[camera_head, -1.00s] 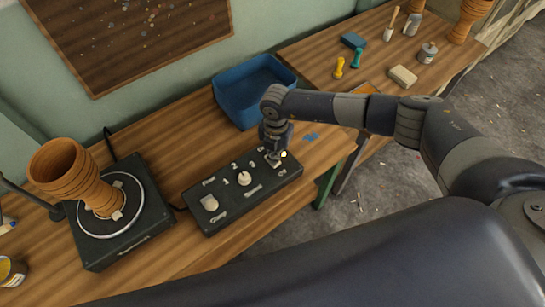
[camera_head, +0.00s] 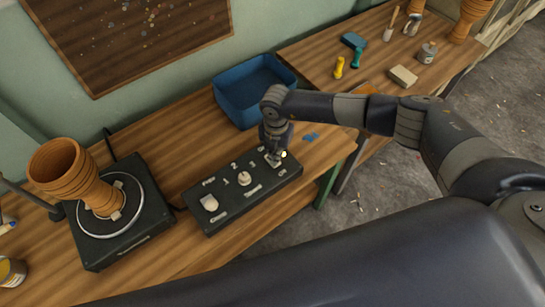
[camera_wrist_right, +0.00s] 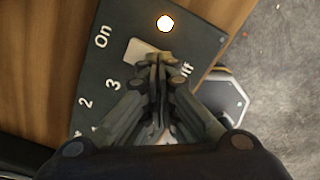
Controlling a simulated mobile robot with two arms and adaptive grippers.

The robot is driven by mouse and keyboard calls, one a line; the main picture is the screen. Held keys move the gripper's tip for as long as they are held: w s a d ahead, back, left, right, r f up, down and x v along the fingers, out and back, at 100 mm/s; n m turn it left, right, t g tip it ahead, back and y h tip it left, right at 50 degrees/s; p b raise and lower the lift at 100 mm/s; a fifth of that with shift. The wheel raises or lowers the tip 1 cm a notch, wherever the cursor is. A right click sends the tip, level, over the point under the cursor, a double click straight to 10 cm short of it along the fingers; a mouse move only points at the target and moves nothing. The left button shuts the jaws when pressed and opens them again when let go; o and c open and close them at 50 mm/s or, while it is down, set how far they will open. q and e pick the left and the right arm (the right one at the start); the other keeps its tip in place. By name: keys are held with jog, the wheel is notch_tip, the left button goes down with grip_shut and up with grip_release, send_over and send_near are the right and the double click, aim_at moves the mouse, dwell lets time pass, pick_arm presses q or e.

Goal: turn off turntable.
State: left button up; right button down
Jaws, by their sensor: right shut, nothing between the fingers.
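The black control box (camera_head: 222,204) lies on the wooden workbench, with a white knob at its left, a round white dial (camera_head: 244,179) in the middle and a pale switch at its right end. My right gripper (camera_head: 276,158) is shut and empty, pointing down at the switch. In the right wrist view the fingertips (camera_wrist_right: 157,62) are at the edge of the pale switch (camera_wrist_right: 143,50), between the "On" and "Off" labels; I cannot tell whether they touch. A lamp (camera_wrist_right: 165,23) beside it is lit. The turntable (camera_head: 131,231) holds a clay goblet drum (camera_head: 68,174). My left gripper is not in view.
A blue tray (camera_head: 225,98) stands behind the box near the wall. A second table to the right holds a sponge-like block (camera_head: 403,77), tools and another clay vessel (camera_head: 472,14). A can (camera_head: 11,272) stands at the lower left.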

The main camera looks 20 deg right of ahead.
jog(key=shift+f+b, duration=0.9)
jog(key=shift+f, duration=0.3)
dwell(0.3)
jog(key=shift+s+r, duration=0.1)
jog(key=shift+r, duration=0.1)
notch_tip(320, 180, up, 7)
jog(key=p, duration=0.6)
jog(key=shift+f, duration=0.1)
dwell(0.4)
